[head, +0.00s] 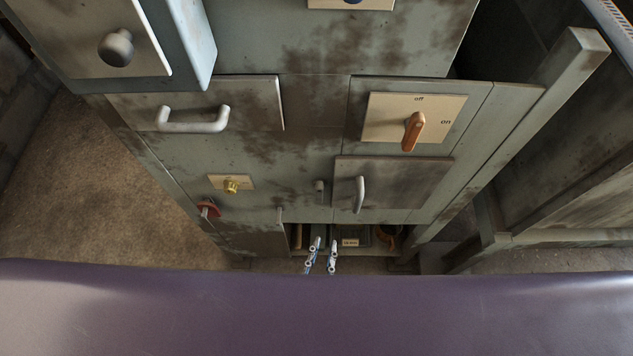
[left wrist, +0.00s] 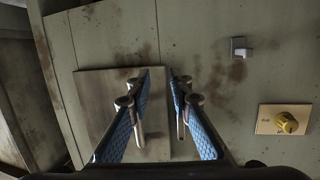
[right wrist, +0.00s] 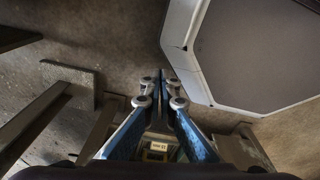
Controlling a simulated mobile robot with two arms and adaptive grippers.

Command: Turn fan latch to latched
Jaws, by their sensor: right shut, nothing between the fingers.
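No readable label names the fan latch. A small grey catch (head: 319,186) sits beside the dark door (head: 405,184), and the catch also shows in the left wrist view (left wrist: 240,47). A yellow knob (head: 231,187) on a cream plate is further left; it shows at the right in the left wrist view (left wrist: 286,123). My left gripper (head: 322,254) is below the door in the head view. In the left wrist view it is open before the door panel (left wrist: 97,95), with nothing clearly held. My right gripper (right wrist: 168,82) is shut and empty.
The cabinet also has an orange switch handle (head: 413,131) marked off and on, a drawer-like panel with a pale handle (head: 193,121), and a red part (head: 208,207) low at left. A labelled bin (head: 350,242) sits in the bottom opening. A post frame stands right.

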